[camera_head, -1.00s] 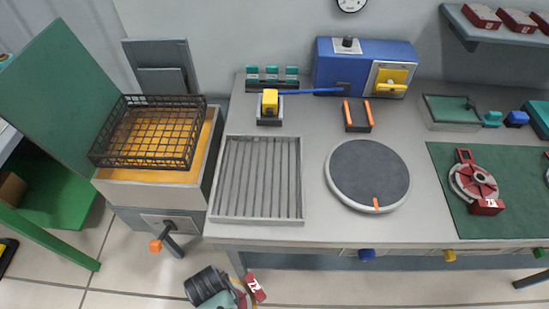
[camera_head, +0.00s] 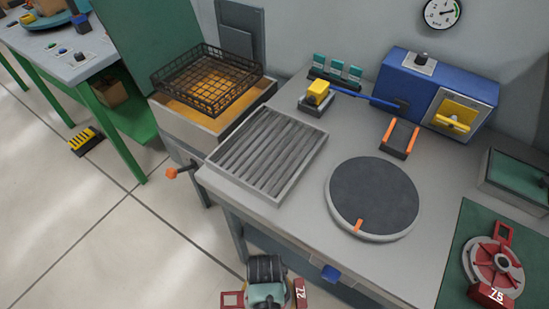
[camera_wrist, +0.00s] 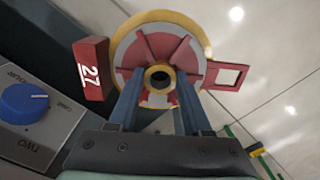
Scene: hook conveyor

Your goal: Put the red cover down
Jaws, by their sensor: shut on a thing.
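My gripper (camera_wrist: 159,80) is shut on a round red cover (camera_wrist: 190,58), with its fingers at the dark central hub. The cover has a yellow rim, a red open loop on the right and a red block with a white number on the left. In the head view my gripper (camera_head: 266,292) is at the bottom, in front of the bench edge, and hides most of the cover; its numbered block (camera_head: 300,292) shows beside it. Another red cover (camera_head: 481,268), numbered 75, lies on the green mat (camera_head: 455,246) at right.
The bench (camera_head: 296,212) holds a slatted tray (camera_head: 325,143), a round dark turntable (camera_head: 372,195) with an orange mark, and a blue machine (camera_head: 409,82). A black wire basket (camera_head: 190,99) stands over an orange-topped box at left. Floor is open at lower left.

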